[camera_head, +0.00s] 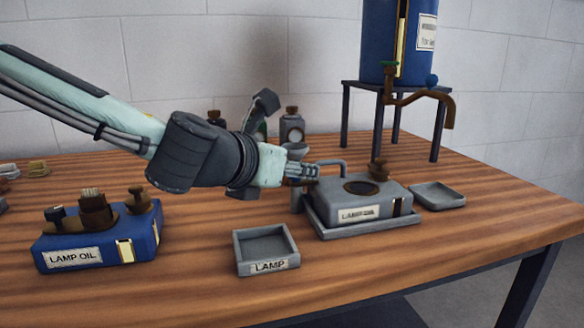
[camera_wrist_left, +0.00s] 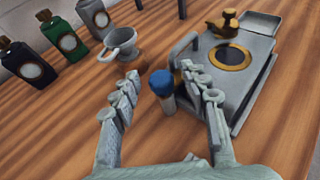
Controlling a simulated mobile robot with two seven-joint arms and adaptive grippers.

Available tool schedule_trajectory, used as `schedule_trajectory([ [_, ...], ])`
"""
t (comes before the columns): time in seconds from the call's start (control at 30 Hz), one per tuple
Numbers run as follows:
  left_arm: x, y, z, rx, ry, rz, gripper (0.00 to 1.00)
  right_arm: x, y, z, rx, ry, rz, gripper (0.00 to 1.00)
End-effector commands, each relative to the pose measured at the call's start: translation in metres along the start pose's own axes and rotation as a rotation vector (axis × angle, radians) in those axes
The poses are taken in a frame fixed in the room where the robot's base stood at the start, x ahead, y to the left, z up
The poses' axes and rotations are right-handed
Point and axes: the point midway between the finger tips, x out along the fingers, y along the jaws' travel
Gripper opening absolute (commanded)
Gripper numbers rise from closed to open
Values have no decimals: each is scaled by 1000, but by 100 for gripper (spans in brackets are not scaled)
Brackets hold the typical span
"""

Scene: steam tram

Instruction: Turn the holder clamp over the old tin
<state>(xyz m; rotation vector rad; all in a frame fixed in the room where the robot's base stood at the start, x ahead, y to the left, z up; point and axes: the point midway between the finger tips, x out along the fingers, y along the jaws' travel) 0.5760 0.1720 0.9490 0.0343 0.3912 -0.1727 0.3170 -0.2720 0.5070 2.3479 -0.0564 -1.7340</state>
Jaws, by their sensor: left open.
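The grey tin (camera_head: 365,200), marked lamp oil and likely the old tin, sits in a shallow grey tray (camera_head: 375,233). It has a brass-rimmed round window and a bent handle; it also shows in the wrist view (camera_wrist_left: 220,85). A short post with a blue top (camera_wrist_left: 162,84), possibly part of the holder clamp, stands left of the tin. My left gripper (camera_head: 308,171) is open, its fingers (camera_wrist_left: 160,75) either side of the blue top; contact cannot be told. A grey funnel-like cup (camera_wrist_left: 121,44) is beyond it; whether the clamp holds it is unclear. My right gripper is out of view.
A blue lamp oil tin (camera_head: 97,240) stands at left and an open lamp tray (camera_head: 265,250) at front. A small tray (camera_head: 437,195) lies right of the grey tin. A blue tank (camera_head: 400,40) with tap stands behind on a stand (camera_head: 437,130). Bottles (camera_head: 291,127) stand behind my arm.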

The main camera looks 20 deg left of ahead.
Motion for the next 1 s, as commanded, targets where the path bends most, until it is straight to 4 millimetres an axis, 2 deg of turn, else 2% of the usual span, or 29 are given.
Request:
schedule_trajectory([
  [0.13,-1,0,4,1,-2,0,45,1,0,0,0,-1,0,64],
  [0.27,-7,0,18,3,-4,1,45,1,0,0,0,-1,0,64],
  [0.5,-25,0,62,6,-6,4,45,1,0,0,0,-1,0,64],
  [0.63,-33,1,80,3,-5,4,45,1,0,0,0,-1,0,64],
  [0.8,-38,0,91,0,0,1,45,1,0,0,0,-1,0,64],
  [1.0,-38,0,93,0,0,0,45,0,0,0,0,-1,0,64],
])
